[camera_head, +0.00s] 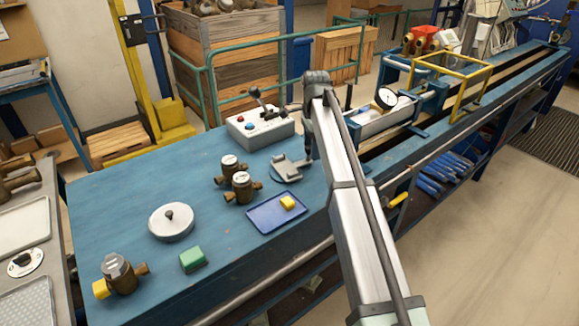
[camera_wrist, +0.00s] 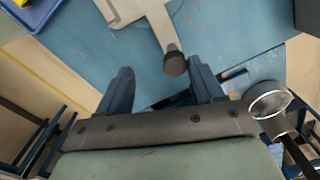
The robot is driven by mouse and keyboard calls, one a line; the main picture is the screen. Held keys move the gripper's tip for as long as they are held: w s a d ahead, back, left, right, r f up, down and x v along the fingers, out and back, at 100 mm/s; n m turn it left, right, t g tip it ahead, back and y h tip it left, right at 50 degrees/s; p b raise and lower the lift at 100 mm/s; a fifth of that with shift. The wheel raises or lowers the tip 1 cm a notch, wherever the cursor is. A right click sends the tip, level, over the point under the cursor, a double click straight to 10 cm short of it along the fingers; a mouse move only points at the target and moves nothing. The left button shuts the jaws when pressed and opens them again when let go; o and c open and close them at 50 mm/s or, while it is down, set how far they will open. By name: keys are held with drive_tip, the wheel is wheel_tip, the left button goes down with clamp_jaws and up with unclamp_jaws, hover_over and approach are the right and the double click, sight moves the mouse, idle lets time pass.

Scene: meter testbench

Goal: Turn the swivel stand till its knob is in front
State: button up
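The swivel stand (camera_head: 287,172) is a light grey bracket on a round base, on the blue bench just left of my gripper in the head view. In the wrist view its grey arm (camera_wrist: 157,22) comes down from the top and ends in a dark round knob (camera_wrist: 175,65). My gripper (camera_wrist: 160,66) is open, its two dark fingers apart. The knob shows between the fingertips, nearer the right one; I cannot tell whether they touch. In the head view my gripper (camera_head: 309,152) is at the stand's right side and hides the knob.
Brass meters (camera_head: 241,187) stand to the left, and a control box (camera_head: 260,129) with a lever stands behind. The test rig with a dial gauge (camera_head: 386,98) is to the right.

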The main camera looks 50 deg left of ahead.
drive_tip(key=shift+d, duration=0.1)
drive_tip(key=shift+s+d, duration=0.3)
drive_tip(key=shift+d, duration=0.4)
drive_tip(key=shift+s+d, duration=0.4)
drive_tip(key=shift+d, duration=0.05)
drive_tip(key=shift+s+d, duration=0.4)
drive_tip(key=shift+d, duration=0.05)
